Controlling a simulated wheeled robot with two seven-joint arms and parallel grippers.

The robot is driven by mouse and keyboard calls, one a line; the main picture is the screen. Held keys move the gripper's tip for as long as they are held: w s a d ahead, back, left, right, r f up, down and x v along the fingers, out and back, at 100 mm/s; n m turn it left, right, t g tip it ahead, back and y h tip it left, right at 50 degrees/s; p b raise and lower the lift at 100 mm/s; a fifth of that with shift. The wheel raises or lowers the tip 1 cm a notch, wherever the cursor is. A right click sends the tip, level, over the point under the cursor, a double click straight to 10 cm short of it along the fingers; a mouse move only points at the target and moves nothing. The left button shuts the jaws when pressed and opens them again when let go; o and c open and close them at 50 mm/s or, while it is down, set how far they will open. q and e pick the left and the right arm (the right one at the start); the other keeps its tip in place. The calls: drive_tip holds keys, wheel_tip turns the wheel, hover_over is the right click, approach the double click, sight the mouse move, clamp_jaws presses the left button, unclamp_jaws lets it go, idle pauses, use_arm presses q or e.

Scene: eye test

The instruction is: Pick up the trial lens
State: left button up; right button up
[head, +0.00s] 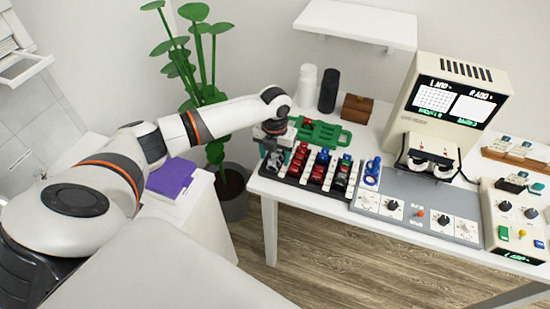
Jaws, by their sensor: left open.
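My left arm comes in from the left, and my left gripper (273,157) is over the left end of a black tray (292,182) on the white table. The gripper points down and is open. The gap between its fingers is too small to make out. The tray holds rows of small red, blue and dark round pieces, which look like trial lenses (317,173). I cannot tell which single lens is meant. The gripper hides part of the tray's left end. My right gripper is not in view.
A green rack (325,133) lies behind the tray. A blue stand (372,171) and a grey control panel (428,197) are to its right. A beige eye-test machine (450,100) stands behind the panel. A white bottle (307,86), a black bottle (329,91) and a brown box (357,108) stand at the back.

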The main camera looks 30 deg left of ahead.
use_arm(q)
drive_tip(key=shift+f, duration=0.5)
drive_tip(key=shift+c, duration=0.3)
drive_tip(key=c, duration=1)
drive_tip(key=shift+r, duration=0.1)
